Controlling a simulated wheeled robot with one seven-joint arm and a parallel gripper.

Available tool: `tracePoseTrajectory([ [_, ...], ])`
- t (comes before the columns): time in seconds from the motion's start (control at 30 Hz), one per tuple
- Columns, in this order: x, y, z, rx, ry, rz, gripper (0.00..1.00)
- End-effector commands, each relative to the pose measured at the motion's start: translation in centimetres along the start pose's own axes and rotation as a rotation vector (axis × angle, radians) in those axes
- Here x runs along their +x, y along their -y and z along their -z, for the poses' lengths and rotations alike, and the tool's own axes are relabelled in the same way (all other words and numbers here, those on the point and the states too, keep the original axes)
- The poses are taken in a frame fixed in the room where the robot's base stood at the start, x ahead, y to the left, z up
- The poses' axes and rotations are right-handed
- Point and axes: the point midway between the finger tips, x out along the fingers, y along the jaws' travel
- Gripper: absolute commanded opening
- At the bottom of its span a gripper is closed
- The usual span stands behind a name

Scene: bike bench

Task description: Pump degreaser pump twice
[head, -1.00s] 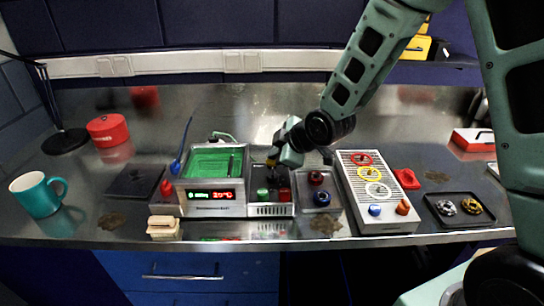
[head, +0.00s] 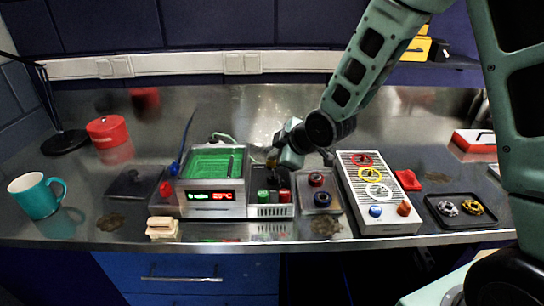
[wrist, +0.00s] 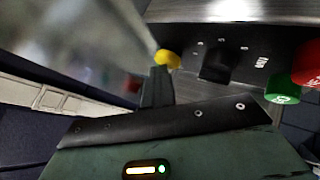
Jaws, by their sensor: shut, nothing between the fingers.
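A small metal control box (head: 270,211) stands in the middle of the bench. Its top carries a green button (head: 263,195) and a red button (head: 284,195). In the wrist view, the box also shows a black knob or switch (wrist: 217,66), the green button (wrist: 284,93) and the red button (wrist: 308,62). I cannot tell which part is the degreaser pump. My gripper (head: 272,163) is shut and empty over the back of this box, behind the buttons. A yellow rounded piece (wrist: 167,59) is by the dark fingers in the wrist view; contact is unclear.
A green-filled bath (head: 213,163) with a lit display stands left of the box. To the right are a tray with round knobs (head: 320,203), a panel with coloured rings (head: 377,224) and a black tray (head: 434,198). A teal mug (head: 38,198) is far left.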

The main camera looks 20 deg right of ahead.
Motion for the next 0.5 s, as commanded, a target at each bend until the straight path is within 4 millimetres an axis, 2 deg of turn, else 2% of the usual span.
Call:
tracePoseTrajectory([
  [0.07,-0.2,0.4,-0.2,0.002,0.011,0.015,0.00],
  [0.5,-3.2,-2.1,2.2,0.001,0.005,0.005,0.00],
])
